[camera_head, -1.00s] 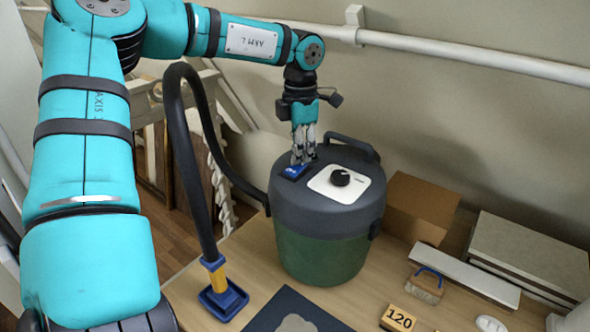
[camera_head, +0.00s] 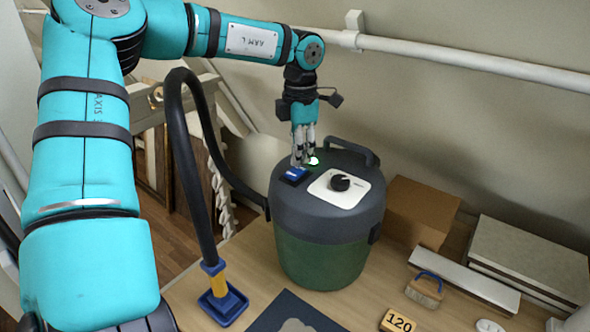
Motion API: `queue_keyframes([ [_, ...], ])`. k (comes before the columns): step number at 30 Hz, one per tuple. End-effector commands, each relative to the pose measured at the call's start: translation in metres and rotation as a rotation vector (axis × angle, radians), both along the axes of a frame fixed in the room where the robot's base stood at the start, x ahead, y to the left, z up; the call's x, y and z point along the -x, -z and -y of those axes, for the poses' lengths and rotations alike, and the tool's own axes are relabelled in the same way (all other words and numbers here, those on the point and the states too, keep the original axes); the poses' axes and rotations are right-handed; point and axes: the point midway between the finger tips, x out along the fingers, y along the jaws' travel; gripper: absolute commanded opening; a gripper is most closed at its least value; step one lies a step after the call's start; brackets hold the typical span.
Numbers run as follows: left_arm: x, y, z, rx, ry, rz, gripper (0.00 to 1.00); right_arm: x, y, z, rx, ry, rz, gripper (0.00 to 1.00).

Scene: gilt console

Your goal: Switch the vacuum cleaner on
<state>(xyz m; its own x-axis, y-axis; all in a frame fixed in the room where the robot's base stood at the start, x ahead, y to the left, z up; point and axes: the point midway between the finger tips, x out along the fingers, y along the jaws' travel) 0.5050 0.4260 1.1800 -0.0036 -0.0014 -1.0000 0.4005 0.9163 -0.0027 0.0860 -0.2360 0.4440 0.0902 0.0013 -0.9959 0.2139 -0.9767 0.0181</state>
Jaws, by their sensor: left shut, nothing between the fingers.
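The vacuum cleaner (camera_head: 325,255) stands upright on the wooden table, with a green drum and a dark grey lid. A blue switch (camera_head: 294,174) sits on the lid beside a white panel with a black knob (camera_head: 340,182). A small green light (camera_head: 313,161) glows on the lid behind the switch. My left gripper (camera_head: 298,163) is shut and empty, pointing down, with its fingertips at the back edge of the switch. I cannot tell whether they touch it. My right gripper is not in view.
The black hose (camera_head: 196,150) arches left of the drum to a blue nozzle (camera_head: 223,303). A cardboard box (camera_head: 420,212), a brush (camera_head: 425,289) and a number tag "120" (camera_head: 398,321) lie to the right. A white pipe (camera_head: 450,55) runs along the wall.

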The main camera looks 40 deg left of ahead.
Motion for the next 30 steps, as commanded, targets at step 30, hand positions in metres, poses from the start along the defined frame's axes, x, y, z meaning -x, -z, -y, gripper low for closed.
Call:
queue_keyframes([
  [30, -0.001, -0.051, 0.0, -0.001, 0.001, 0.003, 0.0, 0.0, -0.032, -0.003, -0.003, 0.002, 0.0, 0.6],
])
